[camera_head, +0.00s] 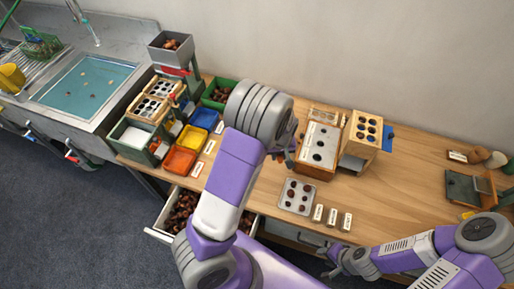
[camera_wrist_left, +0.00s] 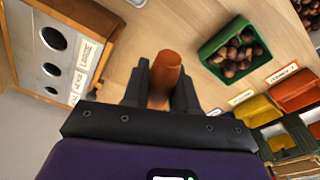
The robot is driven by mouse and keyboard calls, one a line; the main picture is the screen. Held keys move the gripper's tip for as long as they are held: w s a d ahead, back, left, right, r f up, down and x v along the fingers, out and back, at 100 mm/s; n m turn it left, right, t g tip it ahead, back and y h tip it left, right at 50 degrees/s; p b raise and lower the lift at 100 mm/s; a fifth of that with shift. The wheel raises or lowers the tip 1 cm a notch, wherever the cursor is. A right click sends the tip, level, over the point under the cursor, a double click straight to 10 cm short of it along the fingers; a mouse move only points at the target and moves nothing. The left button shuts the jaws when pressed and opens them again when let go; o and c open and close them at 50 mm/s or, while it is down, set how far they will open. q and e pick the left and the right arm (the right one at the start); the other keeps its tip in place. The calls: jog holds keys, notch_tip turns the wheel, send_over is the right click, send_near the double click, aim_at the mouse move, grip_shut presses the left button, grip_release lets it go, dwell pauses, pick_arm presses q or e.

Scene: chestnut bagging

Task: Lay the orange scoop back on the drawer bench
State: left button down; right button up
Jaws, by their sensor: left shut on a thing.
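My left gripper (camera_wrist_left: 163,88) is shut on an orange-brown handle, likely the orange scoop (camera_wrist_left: 165,72). It stands out between the two dark fingers in the left wrist view; the rest of the scoop is hidden. In the head view my left gripper (camera_head: 284,148) is mostly behind my own wrist, over the bench left of the box with round holes. The wooden drawer bench (camera_head: 400,180) runs along the wall. My right gripper (camera_head: 338,262) is low at the bench's front edge, and its finger opening is unclear.
A wooden box with round holes (camera_head: 318,150) and a taller holed stand (camera_head: 362,138) stand on the bench. A holed plate (camera_head: 297,196) lies in front. A green tray of chestnuts (camera_wrist_left: 212,66) and coloured bins are at left. A chestnut-filled drawer (camera_head: 160,236) is open below.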

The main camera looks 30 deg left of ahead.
pick_arm(q)
notch_tip(320, 180, down, 3)
jog(key=w+a+n, duration=0.2)
jog(key=a+n, duration=0.1)
jog(key=n, duration=0.1)
send_over(272, 169)
jog(key=shift+g, duration=0.4)
notch_tip(272, 169, down, 6)
jog(key=shift+d+r+b, duration=0.1)
jog(key=shift+d+b, duration=0.05)
jog(key=shift+b, duration=0.2)
jog(key=shift+f, duration=2.2)
jog(key=shift+f+b, duration=0.1)
jog(key=shift+b, duration=0.3)
jog(key=c, duration=0.9)
grip_release()
